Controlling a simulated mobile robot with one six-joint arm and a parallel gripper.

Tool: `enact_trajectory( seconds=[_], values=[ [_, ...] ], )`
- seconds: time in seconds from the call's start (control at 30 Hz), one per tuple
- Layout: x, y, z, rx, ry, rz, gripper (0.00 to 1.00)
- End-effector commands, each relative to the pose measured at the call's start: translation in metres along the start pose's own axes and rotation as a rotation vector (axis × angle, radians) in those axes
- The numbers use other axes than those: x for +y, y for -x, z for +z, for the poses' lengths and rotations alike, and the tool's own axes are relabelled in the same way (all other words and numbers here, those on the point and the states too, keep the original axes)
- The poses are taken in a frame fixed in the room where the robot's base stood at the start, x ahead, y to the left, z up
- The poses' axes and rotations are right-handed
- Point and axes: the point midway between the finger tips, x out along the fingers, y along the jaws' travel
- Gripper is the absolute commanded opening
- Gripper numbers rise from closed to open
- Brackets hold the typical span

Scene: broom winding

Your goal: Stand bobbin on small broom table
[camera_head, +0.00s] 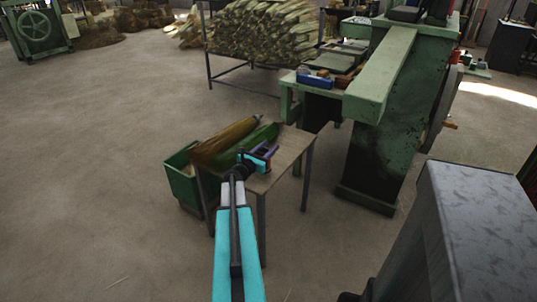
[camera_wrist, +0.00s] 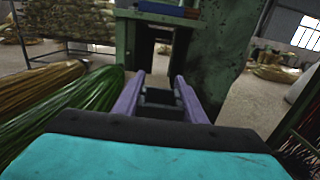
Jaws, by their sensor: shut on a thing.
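The small broom table (camera_head: 292,146) stands in the middle of the head view, with its right part bare. My gripper (camera_head: 263,157) is over this table, just right of the green bundle. In the wrist view its two purple fingers (camera_wrist: 161,97) are shut on a dark, blocky thing between them, which I take to be the bobbin (camera_wrist: 160,99). Its lower part is hidden by my gripper body. I cannot tell whether it touches the table top.
A green machine (camera_head: 390,120) stands behind right, and a rack of brooms (camera_head: 262,32) behind. A grey metal box (camera_head: 480,235) is at front right.

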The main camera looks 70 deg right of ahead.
Motion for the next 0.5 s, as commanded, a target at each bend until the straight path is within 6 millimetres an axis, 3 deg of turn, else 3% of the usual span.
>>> enact_trajectory(
  seconds=[0.5],
  values=[
    [0.0017,-0.002,-0.0058,0.001,0.0,0.0,0.14]
  ],
)
